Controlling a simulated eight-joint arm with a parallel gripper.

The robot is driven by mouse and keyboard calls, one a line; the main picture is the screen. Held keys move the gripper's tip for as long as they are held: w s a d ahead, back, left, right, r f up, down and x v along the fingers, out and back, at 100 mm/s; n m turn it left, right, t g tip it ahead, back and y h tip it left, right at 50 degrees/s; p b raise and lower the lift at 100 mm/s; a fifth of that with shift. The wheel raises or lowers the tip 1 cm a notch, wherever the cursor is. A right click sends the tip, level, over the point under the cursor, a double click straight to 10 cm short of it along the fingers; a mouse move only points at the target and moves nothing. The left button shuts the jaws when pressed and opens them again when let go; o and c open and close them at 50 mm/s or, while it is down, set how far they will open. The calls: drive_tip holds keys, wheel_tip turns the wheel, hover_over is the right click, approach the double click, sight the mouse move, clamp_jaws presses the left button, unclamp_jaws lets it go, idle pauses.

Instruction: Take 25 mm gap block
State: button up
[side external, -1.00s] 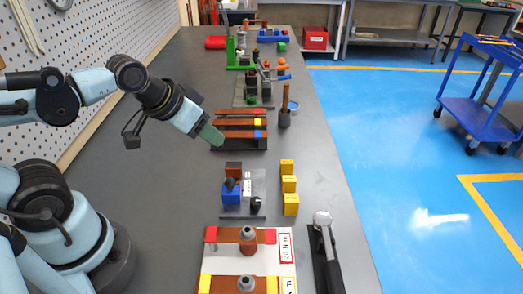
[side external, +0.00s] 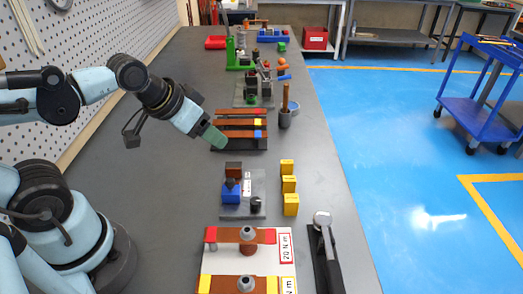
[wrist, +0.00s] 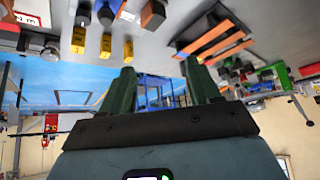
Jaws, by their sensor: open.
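Several yellow blocks stand in a row on the grey bench, right of the small bender fixture; three show: the far one (side external: 287,167), the middle one (side external: 289,184) and the near one (side external: 291,205). Their size marks are too small to read, so I cannot tell which is 25 mm. They also show in the wrist view, as a left block (wrist: 79,40), a middle block (wrist: 105,46) and a right block (wrist: 127,50). My gripper (side external: 216,139) is open and empty, above the bench beside the bar rack, left of and beyond the blocks. Its green fingers (wrist: 160,88) show apart in the wrist view.
The bender fixture (side external: 257,184) with a blue part stands between my gripper's side and the blocks. A rack (side external: 245,144) holds copper bars. A torque board (side external: 222,262) and a wrench (side external: 325,250) lie nearer. Bench is clear left of the fixture.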

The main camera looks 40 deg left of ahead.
drive_tip(key=m, duration=0.1)
drive_tip(key=m+g, duration=0.7)
drive_tip(key=m, duration=1.9)
approach(291, 198)
wheel_tip(291, 198, down, 11)
drive_tip(key=shift+r, duration=0.2)
drive_tip(key=c, duration=1)
drive_tip(key=shift+r, duration=0.1)
drive_tip(key=shift+c, duration=0.2)
